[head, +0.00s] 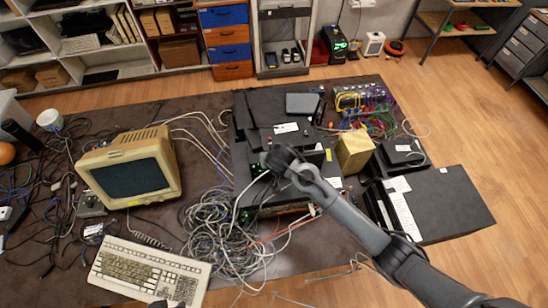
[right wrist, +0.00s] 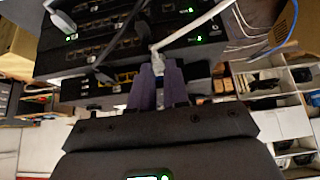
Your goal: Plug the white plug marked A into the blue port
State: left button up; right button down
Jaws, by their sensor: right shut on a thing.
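My right gripper (head: 272,160) is over the stack of dark network boxes in the head view, its arm coming from the lower right. In the right wrist view my right gripper (right wrist: 158,80) is shut on a white plug (right wrist: 157,66), which sits between its two purple-dark fingers. A white cable (right wrist: 195,29) runs from the plug up to the right. The plug points toward a dark switch (right wrist: 85,93) with a row of ports; I cannot tell whether it touches a port. The letter A is not readable. No blue port can be made out surely.
Stacked switches (right wrist: 85,45) with green lights and grey cables surround the plug. In the head view a cable tangle (head: 215,235), an old monitor (head: 130,170) and a keyboard (head: 150,270) lie to the left. A yellow box (head: 354,150) stands to the right.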

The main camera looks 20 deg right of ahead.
jog(key=c, duration=1)
grip_release()
jog(key=shift+w, duration=0.1)
jog(key=shift+c, duration=0.2)
jog(key=b+v, duration=0.1)
jog(key=v, duration=1)
